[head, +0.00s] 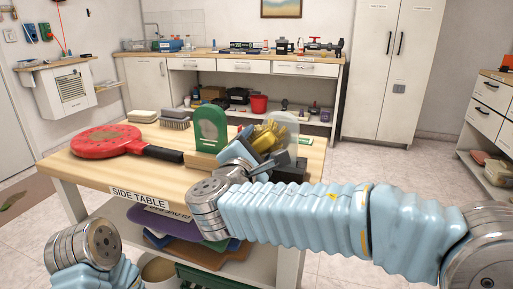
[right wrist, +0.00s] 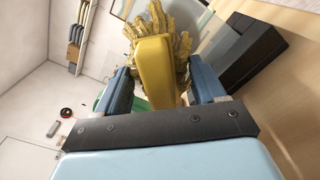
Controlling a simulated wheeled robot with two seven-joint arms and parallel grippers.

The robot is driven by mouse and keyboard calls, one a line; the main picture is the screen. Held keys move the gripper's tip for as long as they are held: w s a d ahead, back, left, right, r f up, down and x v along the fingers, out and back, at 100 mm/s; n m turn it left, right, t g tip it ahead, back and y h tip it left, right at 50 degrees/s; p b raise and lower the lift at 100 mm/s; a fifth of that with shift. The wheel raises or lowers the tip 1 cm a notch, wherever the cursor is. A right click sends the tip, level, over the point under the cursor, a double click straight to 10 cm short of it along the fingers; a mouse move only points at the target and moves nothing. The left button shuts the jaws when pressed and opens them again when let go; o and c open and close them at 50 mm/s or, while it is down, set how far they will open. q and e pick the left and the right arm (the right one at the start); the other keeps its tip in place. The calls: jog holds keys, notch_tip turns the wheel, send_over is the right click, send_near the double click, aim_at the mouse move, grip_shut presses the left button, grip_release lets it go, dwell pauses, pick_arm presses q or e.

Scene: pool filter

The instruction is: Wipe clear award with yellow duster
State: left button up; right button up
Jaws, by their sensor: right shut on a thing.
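The yellow duster (head: 268,134) is held in my right gripper (head: 258,152), above the right part of the side table. In the right wrist view the yellow handle of the duster (right wrist: 154,62) sits between the two blue fingers of the right gripper (right wrist: 156,85), with its shaggy yellow head beyond them. The clear award (head: 287,124) stands upright on a dark base (head: 292,168) just behind and right of the duster. The duster overlaps it in the picture; I cannot tell if they touch. Of my left arm only a wrist part shows at bottom left; its gripper is out of view.
A green award (head: 211,128) on a wooden base stands just left of the duster. A red paddle-like tool (head: 107,140) with a black handle lies on the side table (head: 88,170) at left. A workbench (head: 225,56) stands behind.

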aim_at(276, 147)
jog(key=shift+x, duration=0.85)
jog(key=shift+d, duration=0.1)
jog(key=shift+s+d+f+b, duration=0.15)
jog(key=shift+s+d+b, duration=0.15)
jog(key=shift+d+b, duration=0.4)
jog(key=shift+s+d+b, duration=0.3)
jog(key=shift+d, duration=0.65)
jog(key=shift+s+d+b, duration=0.25)
jog(key=shift+d+b, duration=0.2)
jog(key=shift+d, duration=0.4)
jog(key=shift+s+d+b, duration=0.2)
jog(key=shift+d+b, duration=0.2)
jog(key=shift+d, duration=0.4)
jog(key=shift+s, duration=0.1)
jog(key=shift+a, duration=0.2)
jog(key=shift+w+a+p, duration=0.15)
jog(key=shift+w+a, duration=0.2)
jog(key=shift+a, duration=0.75)
jog(key=shift+w+a+p, duration=0.2)
jog(key=shift+w+a, duration=0.15)
jog(key=shift+a, duration=0.7)
jog(key=shift+w+a+p, duration=0.15)
jog(key=shift+w+a, duration=0.25)
jog(key=shift+a, duration=0.7)
